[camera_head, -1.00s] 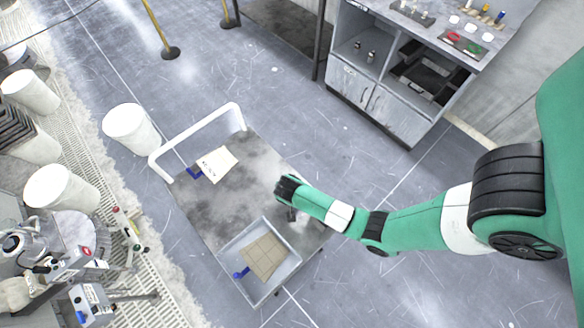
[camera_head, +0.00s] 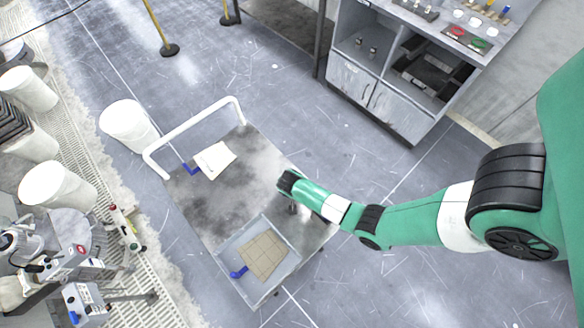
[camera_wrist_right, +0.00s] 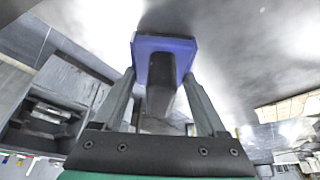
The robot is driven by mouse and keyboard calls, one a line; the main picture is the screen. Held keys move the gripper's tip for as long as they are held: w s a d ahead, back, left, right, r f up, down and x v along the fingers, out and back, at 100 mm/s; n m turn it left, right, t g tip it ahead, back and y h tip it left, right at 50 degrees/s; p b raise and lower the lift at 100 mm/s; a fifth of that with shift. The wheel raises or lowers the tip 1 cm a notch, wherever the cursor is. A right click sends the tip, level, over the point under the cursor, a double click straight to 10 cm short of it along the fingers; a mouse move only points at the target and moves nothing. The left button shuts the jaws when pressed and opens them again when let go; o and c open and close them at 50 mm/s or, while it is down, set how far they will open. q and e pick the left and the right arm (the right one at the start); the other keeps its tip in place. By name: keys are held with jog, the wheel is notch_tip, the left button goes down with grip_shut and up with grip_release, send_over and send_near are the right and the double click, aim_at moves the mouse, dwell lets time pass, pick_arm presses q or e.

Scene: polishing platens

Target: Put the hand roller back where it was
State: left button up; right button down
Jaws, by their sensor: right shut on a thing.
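My right gripper (camera_wrist_right: 160,85) is shut on the hand roller (camera_wrist_right: 163,45). In the right wrist view I see its blue-violet end piece at the fingertips and a dark handle between the fingers. The roller part itself is hidden from me. In the head view my right wrist (camera_head: 292,184) is over the right part of the grey cart top (camera_head: 232,200). The gripper's fingers are mostly hidden below it, and a small dark part shows under it. I cannot tell whether the roller touches the cart top. My left gripper is not in view.
A tray (camera_head: 262,292) with tan square pieces (camera_head: 264,254) and a blue-handled tool (camera_head: 239,272) is at the cart's front. A white sheet (camera_head: 214,160) lies near the white rail (camera_head: 194,135), beside a blue item (camera_head: 191,169). A cabinet (camera_head: 380,105) stands behind. The cart's middle is clear.

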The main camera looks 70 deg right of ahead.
jog(key=shift+d+f, duration=0.15)
jog(key=shift+f, duration=0.4)
jog(key=shift+c, duration=1.6)
grip_release()
jog(key=shift+s, duration=0.1)
jog(key=o, duration=0.3)
jog(key=shift+a, duration=0.25)
jog(key=shift+d, duration=0.1)
jog(key=shift+r, duration=0.25)
jog(key=p+v, duration=0.2)
jog(key=v, duration=0.4)
jog(key=p+v, duration=0.3)
jog(key=v, duration=0.3)
jog(key=shift+r, duration=0.45)
